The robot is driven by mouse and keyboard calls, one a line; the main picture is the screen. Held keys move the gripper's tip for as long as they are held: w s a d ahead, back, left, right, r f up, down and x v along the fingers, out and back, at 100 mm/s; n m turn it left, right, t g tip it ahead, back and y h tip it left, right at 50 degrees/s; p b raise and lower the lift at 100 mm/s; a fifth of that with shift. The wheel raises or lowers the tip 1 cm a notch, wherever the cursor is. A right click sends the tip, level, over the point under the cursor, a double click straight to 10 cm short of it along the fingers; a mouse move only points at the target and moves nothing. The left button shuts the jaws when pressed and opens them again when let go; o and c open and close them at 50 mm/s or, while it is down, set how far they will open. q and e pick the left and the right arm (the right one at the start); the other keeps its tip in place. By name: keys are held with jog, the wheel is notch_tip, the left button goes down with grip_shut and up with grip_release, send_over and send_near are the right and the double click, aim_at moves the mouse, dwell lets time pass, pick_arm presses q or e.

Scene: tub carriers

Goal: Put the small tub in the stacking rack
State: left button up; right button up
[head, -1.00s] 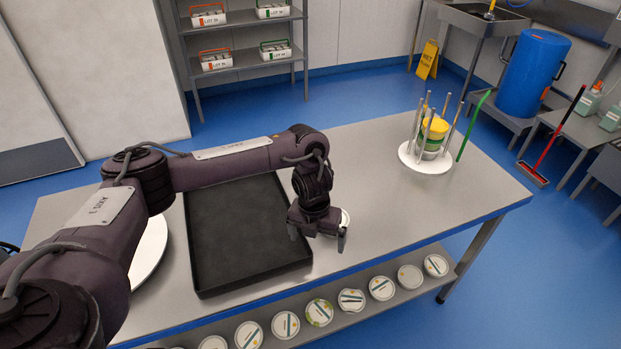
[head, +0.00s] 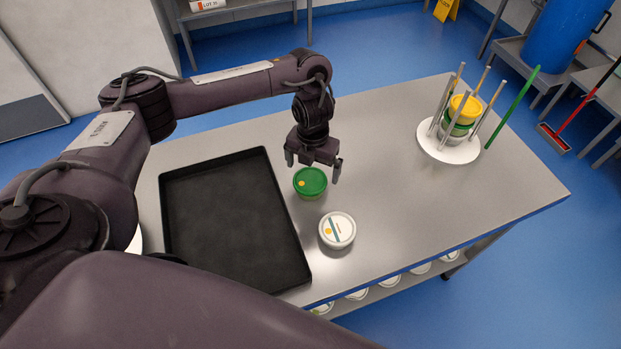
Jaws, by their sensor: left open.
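A tub with a green lid (head: 310,181) and a tub with a white lid (head: 337,231) stand upright on the steel table, right of the black tray. They look close in size, so I cannot tell which is the small tub. My left gripper (head: 314,170) is open and points down at the green-lidded tub, just behind or above it; contact is unclear. The stacking rack (head: 435,148) is a white round base with upright metal rods at the table's right end. It holds a stack of tubs with a yellow-lidded one (head: 465,107) on top. My right gripper is out of view.
The black tray (head: 290,262) lies on the table under my left arm and looks empty. A green stick (head: 514,106) rises beside the rack. The tabletop between the tubs and the rack is clear. Several tubs line a lower shelf at the front.

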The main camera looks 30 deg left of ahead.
aim_at(310, 180)
pick_arm(q)
jog(key=shift+s+f, duration=0.3)
jog(key=shift+f, duration=0.6)
jog(key=shift+a+f, duration=0.1)
jog(key=shift+f, duration=0.6)
notch_tip(310, 180, down, 3)
jog(key=shift+a+r+b, duration=0.1)
jog(key=shift+r+b, duration=0.05)
jog(key=shift+b, duration=0.55)
jog(key=shift+w, duration=0.1)
jog(key=c, duration=0.7)
jog(key=shift+r, duration=0.1)
jog(key=c, duration=0.3)
jog(key=shift+c, duration=0.2)
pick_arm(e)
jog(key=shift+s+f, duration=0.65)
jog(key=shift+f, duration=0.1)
pick_arm(q)
jog(key=shift+r, duration=0.1)
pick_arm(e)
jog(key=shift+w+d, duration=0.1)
